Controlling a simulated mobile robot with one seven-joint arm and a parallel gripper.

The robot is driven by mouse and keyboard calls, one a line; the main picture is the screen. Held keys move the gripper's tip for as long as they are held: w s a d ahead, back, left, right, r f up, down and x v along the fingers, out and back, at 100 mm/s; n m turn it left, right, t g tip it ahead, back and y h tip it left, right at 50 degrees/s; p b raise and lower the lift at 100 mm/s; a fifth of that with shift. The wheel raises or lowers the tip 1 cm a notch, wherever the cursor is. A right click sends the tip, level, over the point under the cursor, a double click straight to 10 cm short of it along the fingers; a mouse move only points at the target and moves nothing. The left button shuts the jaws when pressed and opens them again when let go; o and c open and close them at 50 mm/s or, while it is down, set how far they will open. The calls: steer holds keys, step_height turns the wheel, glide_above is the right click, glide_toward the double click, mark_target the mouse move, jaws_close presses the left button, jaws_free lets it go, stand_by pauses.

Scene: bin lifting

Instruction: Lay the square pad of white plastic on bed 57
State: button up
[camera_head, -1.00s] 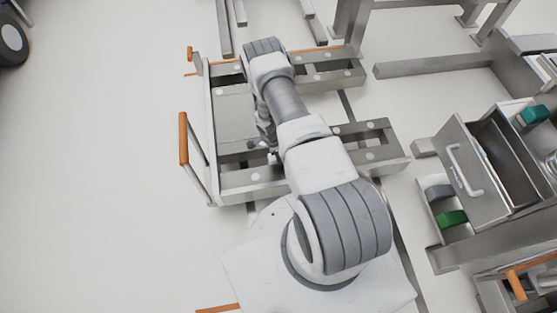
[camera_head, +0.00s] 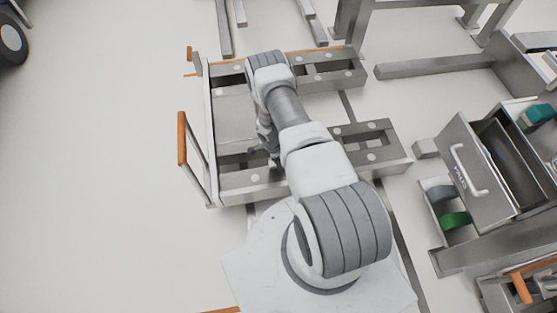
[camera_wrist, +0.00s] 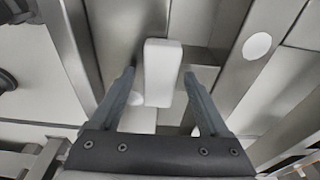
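A white block-like pad (camera_wrist: 163,72) shows in the wrist view, upright in the picture between my two fingers. Clear gaps show on both sides of it, so neither finger touches it. My gripper (camera_wrist: 158,74) is open. In the head view my gripper (camera_head: 266,150) hangs at the left side of my arm, over the low grey metal frame (camera_head: 255,187). The pad is not discernible there, hidden by my arm and gripper. I cannot read any number 57, so I cannot tell which surface is that bed.
The metal frame has an upright handle with an orange grip (camera_head: 182,137) on its left. A grey open drawer (camera_head: 468,175) stands right, with a green block (camera_head: 455,220) beside it. A wheel (camera_head: 10,38) shows top left. The floor at left is clear.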

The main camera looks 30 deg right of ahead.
steer(key=w+a+r+n+t+p, duration=0.15)
steer(key=w+r, duration=0.25)
steer(key=r, duration=1.3)
steer(key=w+a+r+n+p, duration=0.2)
steer(key=w+r+n+p, duration=0.15)
steer(key=r, duration=1.45)
step_height(320, 180, up, 18)
steer(key=s+a+n+t, duration=0.1)
steer(key=s+a+n, duration=0.1)
steer(key=n, duration=0.2)
steer(key=s+a+r+n+t, duration=0.1)
steer(key=s+a+r+n, duration=0.15)
steer(key=s+r, duration=0.45)
steer(key=s+a+r+n+t, duration=0.1)
steer(key=s+r+n, duration=0.25)
steer(key=r, duration=0.55)
steer(key=s+a+r+n+y, duration=0.1)
steer(key=s+a+r+n, duration=0.1)
steer(key=s, duration=0.5)
steer(key=s+a+r+n+t, duration=0.1)
steer(key=s+r+n, duration=0.1)
steer(key=s+n, duration=0.2)
steer(key=s, duration=0.3)
steer(key=shift+s+a+y, duration=0.25)
steer(key=shift+a+y, duration=0.1)
steer(key=shift+y, duration=0.05)
steer(key=shift+r+t, duration=0.1)
steer(key=shift+t, duration=0.15)
